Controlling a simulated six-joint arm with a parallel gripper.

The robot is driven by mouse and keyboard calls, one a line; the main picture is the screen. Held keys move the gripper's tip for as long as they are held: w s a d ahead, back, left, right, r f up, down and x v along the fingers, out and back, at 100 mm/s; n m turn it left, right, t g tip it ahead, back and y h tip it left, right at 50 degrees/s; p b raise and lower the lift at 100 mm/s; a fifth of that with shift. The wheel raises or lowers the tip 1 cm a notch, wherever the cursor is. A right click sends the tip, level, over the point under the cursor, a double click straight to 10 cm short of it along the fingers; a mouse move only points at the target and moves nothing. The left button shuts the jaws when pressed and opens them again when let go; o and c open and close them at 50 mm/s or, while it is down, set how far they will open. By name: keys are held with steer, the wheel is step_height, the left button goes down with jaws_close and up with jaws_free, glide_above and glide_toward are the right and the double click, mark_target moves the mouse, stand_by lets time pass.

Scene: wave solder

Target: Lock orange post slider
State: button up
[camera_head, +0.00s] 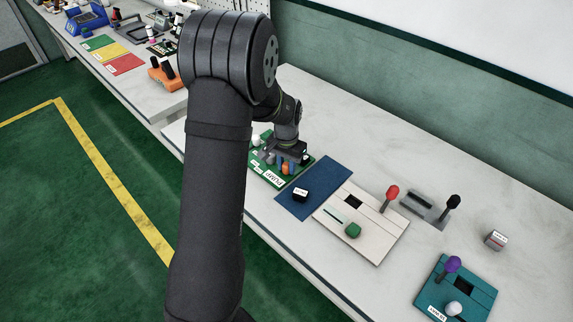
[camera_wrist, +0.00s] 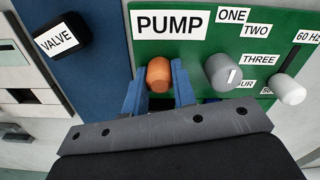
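The orange post (camera_wrist: 159,75) is a rounded orange knob on the green PUMP panel (camera_wrist: 190,48). The panel also shows in the head view (camera_head: 262,178), partly under my arm. My gripper (camera_wrist: 159,85) has its two blue fingers on either side of the orange post, one to its left and one to its right. They are very close to it, but I cannot tell whether they press on it. The post's base and its slot are hidden by the fingers and gripper body. The post also shows small in the head view (camera_head: 285,169).
Beside the post are a grey dial (camera_wrist: 223,72) with number labels and a white knob (camera_wrist: 289,90) by a dark slot. A black VALVE block (camera_wrist: 62,42) sits on the blue mat (camera_head: 318,181). A beige panel (camera_head: 378,235) and a teal panel (camera_head: 477,292) lie further right.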

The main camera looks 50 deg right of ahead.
jaws_close()
steer(key=shift+d, duration=1.35)
steer(key=o, duration=0.7)
jaws_free()
steer(key=shift+d, duration=0.1)
steer(key=shift+o, duration=0.2)
step_height(320, 180, up, 18)
steer(key=shift+f, duration=0.25)
steer(key=shift+f, duration=0.1)
